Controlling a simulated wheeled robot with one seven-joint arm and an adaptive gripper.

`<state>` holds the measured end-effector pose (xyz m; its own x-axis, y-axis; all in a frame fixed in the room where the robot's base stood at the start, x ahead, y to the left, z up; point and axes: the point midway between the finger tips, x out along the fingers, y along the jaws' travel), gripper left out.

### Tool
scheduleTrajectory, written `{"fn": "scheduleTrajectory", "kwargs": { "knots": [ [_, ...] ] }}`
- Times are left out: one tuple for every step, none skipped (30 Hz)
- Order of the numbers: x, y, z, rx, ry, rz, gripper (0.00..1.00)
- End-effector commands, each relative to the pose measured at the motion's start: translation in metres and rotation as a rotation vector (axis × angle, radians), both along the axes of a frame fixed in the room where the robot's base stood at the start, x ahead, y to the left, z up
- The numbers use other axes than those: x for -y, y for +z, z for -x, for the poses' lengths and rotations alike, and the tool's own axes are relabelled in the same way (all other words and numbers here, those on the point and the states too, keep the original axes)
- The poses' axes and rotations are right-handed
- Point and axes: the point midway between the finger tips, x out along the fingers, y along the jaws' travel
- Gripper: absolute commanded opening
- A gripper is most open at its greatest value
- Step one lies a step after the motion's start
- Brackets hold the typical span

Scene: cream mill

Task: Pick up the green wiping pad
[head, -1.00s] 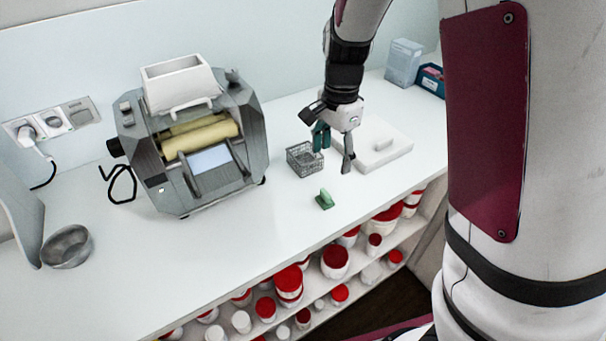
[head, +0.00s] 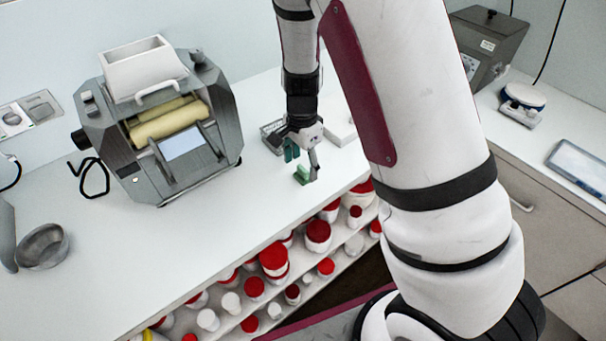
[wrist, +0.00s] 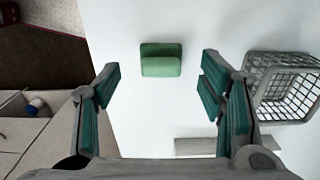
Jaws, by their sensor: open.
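The green wiping pad (head: 303,174) lies on the white counter near its front edge. In the wrist view the pad (wrist: 161,60) shows whole, with a raised grip block on a flat base. My gripper (head: 301,160) points down just above the pad in the head view. In the wrist view my gripper (wrist: 162,88) is open and empty, its teal-lined fingers wide apart. The pad lies beyond the fingertips there, between their lines, and I see no contact.
A wire basket (wrist: 286,87) stands close beside the right finger in the wrist view. A white block (head: 341,134) lies behind my gripper. Red-lidded jars (head: 273,258) fill the shelf below.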

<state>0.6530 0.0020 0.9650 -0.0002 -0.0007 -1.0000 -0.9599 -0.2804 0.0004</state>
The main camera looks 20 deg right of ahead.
Motion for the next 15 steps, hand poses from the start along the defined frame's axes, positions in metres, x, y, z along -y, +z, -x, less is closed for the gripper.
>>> {"fn": "scheduleTrajectory", "kwargs": {
  "knots": [
    [0.0, -0.007, 0.001, -0.004, -0.002, -0.001, 0.63],
    [0.0, -0.012, 0.0, -0.004, -0.003, 0.0, 0.63],
    [0.0, -0.017, 0.0, -0.003, -0.002, 0.0, 0.63],
    [0.0, -0.02, 0.0, -0.003, -0.001, 0.0, 0.63],
    [0.0, -0.023, 0.0, -0.002, -0.001, 0.0, 0.63],
    [-0.001, -0.026, 0.0, -0.001, -0.001, -0.001, 0.63],
    [0.0, -0.027, -0.001, -0.001, -0.002, -0.001, 0.63],
    [0.0, -0.028, -0.001, 0.0, -0.002, -0.001, 0.63],
    [0.0, -0.029, -0.001, 0.0, -0.002, -0.001, 0.63],
    [0.0, -0.029, -0.001, 0.001, -0.001, -0.001, 0.63],
    [0.0, -0.029, -0.001, 0.001, -0.001, -0.001, 0.63],
    [-0.001, -0.029, -0.001, 0.001, -0.001, -0.001, 0.63],
    [-0.001, -0.029, -0.001, 0.001, -0.001, -0.001, 0.63],
    [-0.001, -0.029, -0.001, 0.001, -0.001, -0.001, 0.63],
    [-0.001, -0.029, -0.001, 0.001, -0.001, -0.001, 0.61]
  ]
}}
